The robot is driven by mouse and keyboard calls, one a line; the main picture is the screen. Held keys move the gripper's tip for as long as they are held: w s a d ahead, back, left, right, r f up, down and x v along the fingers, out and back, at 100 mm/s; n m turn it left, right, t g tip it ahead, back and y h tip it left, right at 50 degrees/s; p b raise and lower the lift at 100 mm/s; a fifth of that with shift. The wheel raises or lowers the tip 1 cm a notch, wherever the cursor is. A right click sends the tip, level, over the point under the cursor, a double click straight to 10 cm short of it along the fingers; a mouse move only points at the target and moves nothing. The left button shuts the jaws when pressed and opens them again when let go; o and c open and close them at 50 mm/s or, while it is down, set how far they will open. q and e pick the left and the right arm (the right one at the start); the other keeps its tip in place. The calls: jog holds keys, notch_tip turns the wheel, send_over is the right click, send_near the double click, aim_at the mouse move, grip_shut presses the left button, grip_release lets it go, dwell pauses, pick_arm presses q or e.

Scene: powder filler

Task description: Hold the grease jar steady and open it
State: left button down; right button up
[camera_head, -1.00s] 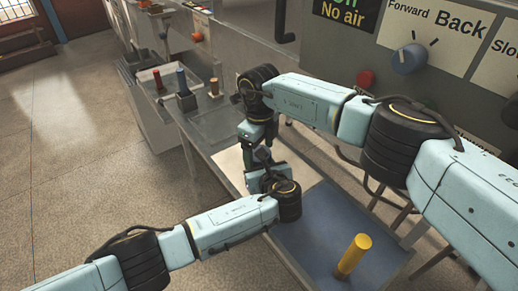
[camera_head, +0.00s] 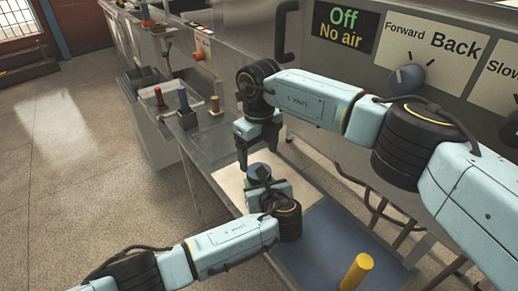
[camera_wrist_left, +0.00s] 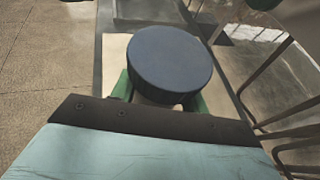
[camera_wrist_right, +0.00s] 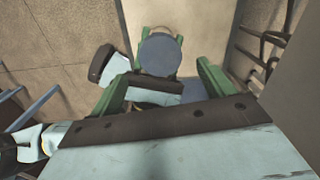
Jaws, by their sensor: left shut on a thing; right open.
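The grease jar has a wide dark blue lid (camera_wrist_left: 170,65), which is on the jar and fills the middle of the left wrist view. The lid also shows in the head view (camera_head: 258,171) and the right wrist view (camera_wrist_right: 160,54). My left gripper (camera_wrist_left: 160,98) is shut around the jar body below the lid. The lid and gripper hide most of the body. My right gripper (camera_wrist_right: 163,82) is open and empty, its green fingers apart. In the head view it points down just above the lid.
A pale board (camera_head: 231,181) lies under the jar on the bench. A blue mat (camera_head: 322,240) with an upright yellow cylinder (camera_head: 356,272) is at the front. Red, blue and tan-handled items stand on the left. A machine panel with a blue knob (camera_head: 407,78) rises behind my right arm.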

notch_tip(320, 180, up, 2)
jog(key=m, duration=0.5)
jog(key=shift+r+m, duration=0.1)
jog(key=shift+m, duration=0.3)
notch_tip(320, 180, down, 8)
jog(key=c, duration=1)
jog(key=n, duration=0.6)
